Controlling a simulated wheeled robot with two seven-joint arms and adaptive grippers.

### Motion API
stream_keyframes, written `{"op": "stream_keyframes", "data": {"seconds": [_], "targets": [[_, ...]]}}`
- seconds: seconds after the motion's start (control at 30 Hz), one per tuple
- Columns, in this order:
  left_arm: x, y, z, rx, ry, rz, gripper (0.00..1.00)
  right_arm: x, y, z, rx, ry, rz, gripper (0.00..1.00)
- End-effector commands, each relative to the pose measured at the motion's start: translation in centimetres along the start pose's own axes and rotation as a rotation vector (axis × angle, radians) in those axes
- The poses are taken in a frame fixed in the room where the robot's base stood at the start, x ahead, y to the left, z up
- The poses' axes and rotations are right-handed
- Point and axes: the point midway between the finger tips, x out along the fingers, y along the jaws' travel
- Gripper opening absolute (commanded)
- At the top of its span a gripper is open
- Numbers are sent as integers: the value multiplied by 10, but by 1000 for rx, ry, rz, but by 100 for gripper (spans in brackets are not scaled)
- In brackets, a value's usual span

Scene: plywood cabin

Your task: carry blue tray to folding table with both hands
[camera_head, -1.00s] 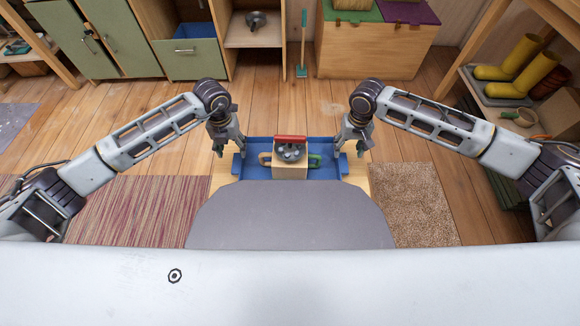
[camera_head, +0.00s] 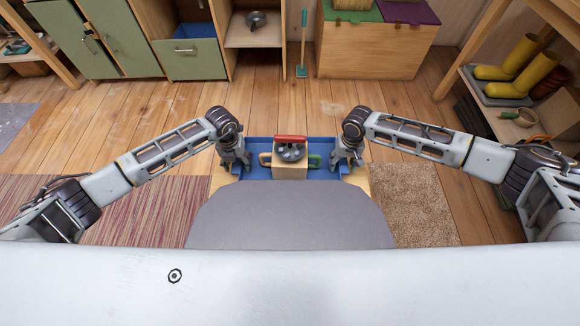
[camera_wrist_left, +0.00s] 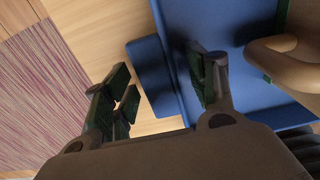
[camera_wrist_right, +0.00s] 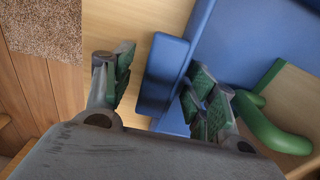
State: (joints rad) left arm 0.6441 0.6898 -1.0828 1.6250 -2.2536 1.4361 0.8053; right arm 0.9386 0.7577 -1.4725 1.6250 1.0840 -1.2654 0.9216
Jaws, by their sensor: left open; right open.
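The blue tray (camera_head: 320,145) rests on a light wooden surface in front of me. On it is a wooden box with a tan handle, a green handle (camera_wrist_right: 275,130), and a grey metal piece with a red bar (camera_head: 291,150) on top. My left gripper (camera_head: 235,166) is at the tray's left end, open, its fingers either side of the blue left grip (camera_wrist_left: 153,72). My right gripper (camera_head: 347,166) is at the right end, open, its fingers either side of the blue right grip (camera_wrist_right: 163,70). I cannot tell whether the fingers touch. No folding table is recognisable.
A grey rounded panel (camera_head: 290,215) lies between me and the tray. A striped rug (camera_head: 140,210) is at left and a brown rug (camera_head: 415,200) at right. Cabinets (camera_head: 120,40) and a wooden chest (camera_head: 375,50) stand at the back, with open floor before them. Shelves with yellow boots (camera_head: 515,68) are at right.

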Motion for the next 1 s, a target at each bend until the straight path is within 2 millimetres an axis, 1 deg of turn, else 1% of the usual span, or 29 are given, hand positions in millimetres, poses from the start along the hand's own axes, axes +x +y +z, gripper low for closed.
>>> {"op": "stream_keyframes", "data": {"seconds": [0.23, 0.27, 0.7, 1.0], "targets": [[0, 0, 0, 0, 0, 0, 57, 0, 0, 0, 0, 0, 0, 57], [0, 0, 0, 0, 0, 0, 56, 0, 0, 0, 0, 0, 0, 56], [0, 0, 0, 0, 0, 0, 0, 0, 0, 0, 0, 0, 0, 0], [-1, 0, 1, 0, -1, 0, 0, -1, 0, -1, 0, 2, 0, 0]]}}
